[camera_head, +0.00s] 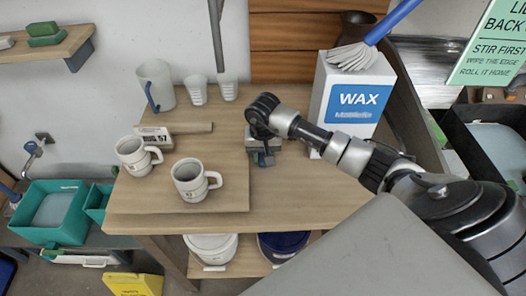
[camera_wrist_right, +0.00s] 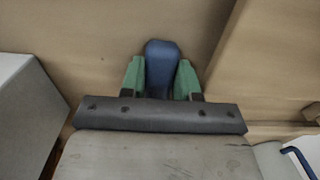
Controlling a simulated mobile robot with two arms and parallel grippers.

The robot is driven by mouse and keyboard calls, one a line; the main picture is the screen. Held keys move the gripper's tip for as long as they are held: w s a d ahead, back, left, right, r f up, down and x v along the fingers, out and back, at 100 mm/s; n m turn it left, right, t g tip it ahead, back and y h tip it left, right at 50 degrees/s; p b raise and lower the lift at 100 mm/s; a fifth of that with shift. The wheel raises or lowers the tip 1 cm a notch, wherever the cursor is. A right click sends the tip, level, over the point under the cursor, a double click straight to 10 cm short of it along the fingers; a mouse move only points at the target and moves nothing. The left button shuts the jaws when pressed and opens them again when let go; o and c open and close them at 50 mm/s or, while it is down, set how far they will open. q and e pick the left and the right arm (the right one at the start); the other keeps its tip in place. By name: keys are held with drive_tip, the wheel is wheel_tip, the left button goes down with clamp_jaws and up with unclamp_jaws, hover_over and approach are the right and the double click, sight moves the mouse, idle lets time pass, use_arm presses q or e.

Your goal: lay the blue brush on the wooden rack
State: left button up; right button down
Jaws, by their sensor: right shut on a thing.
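My right gripper (camera_head: 264,158) is low over the wooden table, left of the wax box. In the right wrist view its green fingertips (camera_wrist_right: 160,80) are shut on a smooth, rounded blue piece (camera_wrist_right: 162,65), which looks like the blue brush's handle. Its bristles are hidden, and I cannot tell whether it touches the table. A narrow wooden bar (camera_head: 190,128), possibly the wooden rack, lies left of the gripper behind two mugs. Another blue-handled tool (camera_head: 393,20) with pale bristles rests at the top of the wax box. My left gripper is not in view.
The white wax box (camera_head: 350,100) stands right of the gripper. Two mugs (camera_head: 132,157) (camera_head: 190,182) stand on a raised board (camera_head: 225,190) at left. The table's front right (camera_head: 300,195) is clear.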

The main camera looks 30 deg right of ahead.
drive_tip(key=shift+f, duration=0.1)
drive_tip(key=shift+f+b, duration=0.1)
drive_tip(key=shift+b, duration=0.2)
drive_tip(key=c, duration=1.1)
unclamp_jaws()
